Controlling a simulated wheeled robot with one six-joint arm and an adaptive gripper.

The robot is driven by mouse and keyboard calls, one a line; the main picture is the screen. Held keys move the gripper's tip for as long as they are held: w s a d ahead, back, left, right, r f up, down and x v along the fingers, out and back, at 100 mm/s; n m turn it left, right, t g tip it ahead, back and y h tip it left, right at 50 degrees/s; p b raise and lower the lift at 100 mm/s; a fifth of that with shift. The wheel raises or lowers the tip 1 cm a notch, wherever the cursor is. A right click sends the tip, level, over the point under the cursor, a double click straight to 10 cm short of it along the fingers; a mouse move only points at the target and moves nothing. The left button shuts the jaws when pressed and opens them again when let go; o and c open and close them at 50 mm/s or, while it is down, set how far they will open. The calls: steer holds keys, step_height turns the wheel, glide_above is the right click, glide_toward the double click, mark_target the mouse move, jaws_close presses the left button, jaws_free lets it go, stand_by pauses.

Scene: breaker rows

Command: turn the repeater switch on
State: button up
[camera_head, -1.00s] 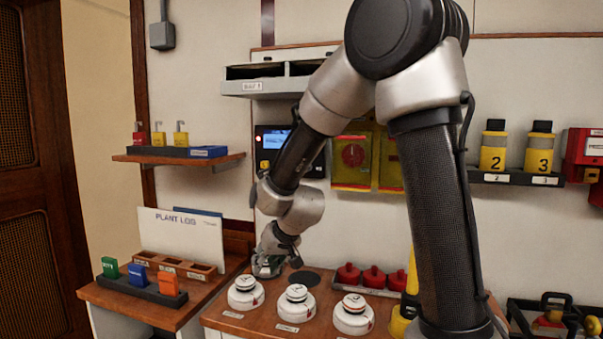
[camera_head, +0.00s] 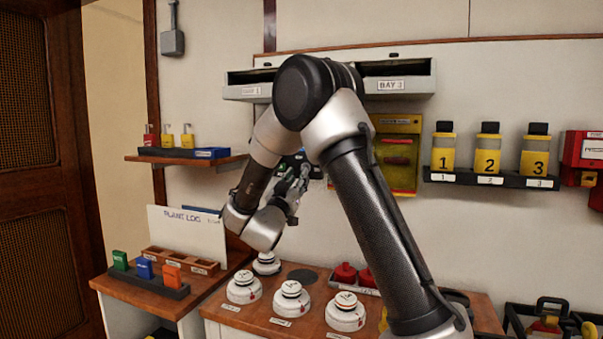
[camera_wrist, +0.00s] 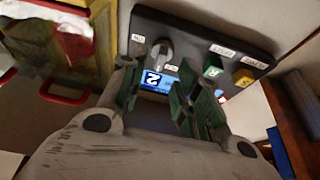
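A dark wall panel (camera_wrist: 190,35) fills the upper part of the wrist view. It carries a grey rotary knob (camera_wrist: 160,52) with small white labels beside it, a lit blue display marked 2 (camera_wrist: 152,80), a green button (camera_wrist: 212,72) and a yellow button (camera_wrist: 243,78). The knob looks like the repeater switch, but the label text is too blurred to be sure. In the head view my gripper (camera_head: 292,185) is in front of the panel, which my arm mostly hides.
A yellow cabinet (camera_head: 398,150) with red handles is right of the panel. A shelf unit (camera_head: 245,91) juts out above. Several white round detectors (camera_head: 291,298) stand on the wooden table (camera_head: 235,328) below. A plant log board (camera_head: 187,235) stands at left.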

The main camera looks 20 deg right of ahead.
steer(key=shift+x, duration=2.3)
steer(key=c, duration=0.7)
steer(key=shift+o, duration=0.2)
